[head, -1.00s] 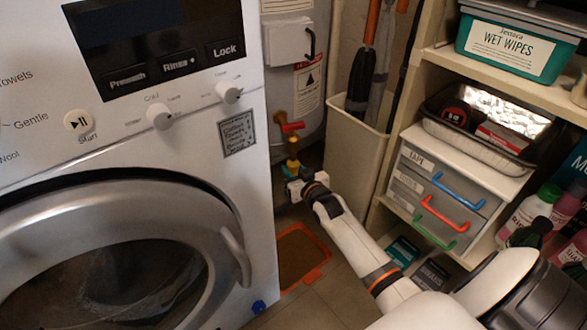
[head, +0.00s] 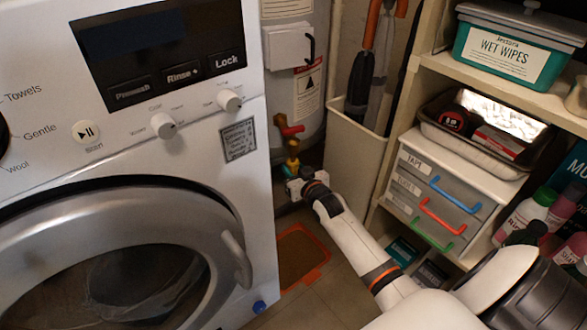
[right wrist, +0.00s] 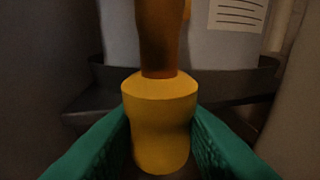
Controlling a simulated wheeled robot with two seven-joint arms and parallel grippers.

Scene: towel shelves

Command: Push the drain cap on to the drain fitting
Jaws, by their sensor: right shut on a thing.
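The yellow drain cap (right wrist: 160,125) is upright between the green fingers of my right gripper (right wrist: 160,150), which is shut on it. The brass-coloured drain fitting (right wrist: 158,40) comes down to the top of the cap in the right wrist view. Its lower end meets the cap's top there; how far it sits inside is hidden. In the head view, the fitting (head: 292,147) hangs below a red valve handle on the white tank, and my right gripper (head: 292,170) is directly beneath it. The cap is mostly hidden there. My left gripper is not in view.
The washing machine (head: 225,180) stands close on the left. A tall beige bin (head: 355,155) and shelves with a drawer unit (head: 450,185) are on the right. An orange-rimmed tray (head: 322,265) lies on the floor below. The tank (head: 300,85) is behind the fitting.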

